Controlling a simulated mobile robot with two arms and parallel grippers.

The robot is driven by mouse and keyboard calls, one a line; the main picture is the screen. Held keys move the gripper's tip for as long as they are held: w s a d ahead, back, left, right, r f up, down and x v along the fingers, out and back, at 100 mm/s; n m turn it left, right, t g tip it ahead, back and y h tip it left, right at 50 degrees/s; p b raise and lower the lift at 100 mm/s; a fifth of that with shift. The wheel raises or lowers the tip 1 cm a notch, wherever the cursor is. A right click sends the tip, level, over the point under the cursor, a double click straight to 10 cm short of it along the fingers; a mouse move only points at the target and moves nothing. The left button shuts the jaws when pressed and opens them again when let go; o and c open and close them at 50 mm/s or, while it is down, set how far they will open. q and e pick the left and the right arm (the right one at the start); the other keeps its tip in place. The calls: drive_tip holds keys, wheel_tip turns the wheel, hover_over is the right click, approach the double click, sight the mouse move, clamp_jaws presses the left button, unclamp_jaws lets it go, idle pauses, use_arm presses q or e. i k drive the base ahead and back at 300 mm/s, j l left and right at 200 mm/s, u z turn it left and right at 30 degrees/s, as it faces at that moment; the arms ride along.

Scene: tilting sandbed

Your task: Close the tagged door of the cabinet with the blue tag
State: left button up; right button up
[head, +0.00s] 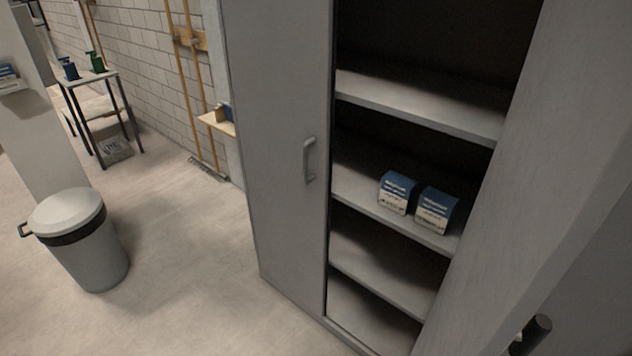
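A tall grey cabinet (430,104) stands at the centre and right, with its shelves showing. Its left door (275,130) looks closed and has a grey vertical handle (310,158). Its right door (545,170) stands open and swings toward me along the right side of the view. A short dark rod-like part (532,334) shows at the lower right by this door; I cannot tell what it is. I see no blue tag on the visible surfaces. Neither of my grippers is in view.
Two blue and white boxes (397,192) (436,210) sit on a middle shelf. A grey lidded bin (85,245) stands on the floor at left. A small table (90,78) with bottles and long-handled tools (195,80) are by the brick wall. The floor before the cabinet is clear.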

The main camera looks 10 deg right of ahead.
sight(561, 161)
drive_tip(key=k+l, duration=0.1)
drive_tip(key=l, duration=0.4)
drive_tip(key=k+l+z, duration=0.1)
drive_tip(key=l, duration=0.4)
drive_tip(key=k+l, duration=0.1)
drive_tip(key=l, duration=0.4)
drive_tip(key=z, duration=0.05)
